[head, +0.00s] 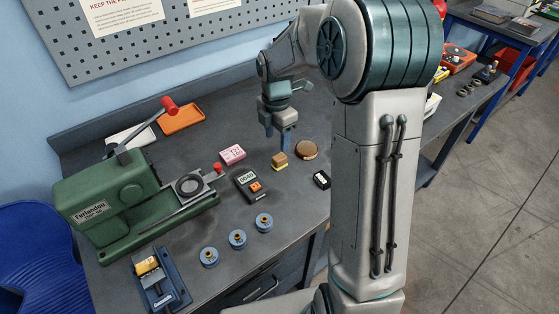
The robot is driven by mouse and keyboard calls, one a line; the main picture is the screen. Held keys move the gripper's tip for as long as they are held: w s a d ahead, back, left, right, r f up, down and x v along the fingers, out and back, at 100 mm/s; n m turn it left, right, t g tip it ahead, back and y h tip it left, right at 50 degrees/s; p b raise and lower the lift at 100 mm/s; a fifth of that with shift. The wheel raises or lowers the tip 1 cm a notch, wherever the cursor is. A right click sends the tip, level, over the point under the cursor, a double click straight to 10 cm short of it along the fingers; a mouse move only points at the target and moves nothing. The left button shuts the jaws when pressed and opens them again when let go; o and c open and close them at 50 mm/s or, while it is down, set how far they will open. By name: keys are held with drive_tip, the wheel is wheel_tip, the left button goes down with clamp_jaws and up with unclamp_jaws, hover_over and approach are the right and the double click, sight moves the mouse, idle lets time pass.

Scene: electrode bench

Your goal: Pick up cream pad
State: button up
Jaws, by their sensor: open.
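My gripper (277,146) hangs fingers-down over the bench, open, with nothing visible between its fingers. Just below and beside its fingertips sits a small tan block (280,158) with a pale yellow, pad-like layer (281,168) under it. This pale layer is the nearest match to a cream pad, but at this size I cannot be sure. The fingertips appear close to the block; whether they touch it is unclear. A round brown disc (307,150) lies to the right of the gripper.
A pink box (232,154), a meter (250,187) and a black box (321,180) lie nearby. A green machine (105,200) with a red-knobbed lever fills the left. An orange tray (181,119) lies behind.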

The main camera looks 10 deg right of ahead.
sight(279, 157)
wheel_tip(279, 157, down, 3)
drive_tip(key=shift+r, duration=0.15)
drive_tip(key=f, duration=0.3)
drive_tip(key=f+p, duration=0.1)
drive_tip(key=shift+s+d+f, duration=0.15)
drive_tip(key=shift+s+d, duration=0.15)
drive_tip(key=shift+f, duration=0.45)
drive_tip(key=c, duration=1.1)
drive_tip(key=shift+r, duration=0.1)
drive_tip(key=shift+c, duration=0.2)
drive_tip(key=shift+r, duration=0.45)
drive_tip(key=r, duration=0.2)
drive_tip(key=d+r+b, duration=0.1)
drive_tip(key=shift+s+d+r, duration=0.1)
drive_tip(key=shift+s+r, duration=0.05)
drive_tip(key=shift+r, duration=0.2)
drive_tip(key=s+d+r, duration=0.1)
drive_tip(key=d+r, duration=0.2)
drive_tip(key=d, duration=0.2)
drive_tip(key=s+d+r+b, duration=0.1)
drive_tip(key=s+d+r, duration=0.1)
drive_tip(key=d, duration=0.3)
drive_tip(key=shift+s+r, duration=0.3)
drive_tip(key=shift+r, duration=0.35)
drive_tip(key=shift+a, duration=0.1)
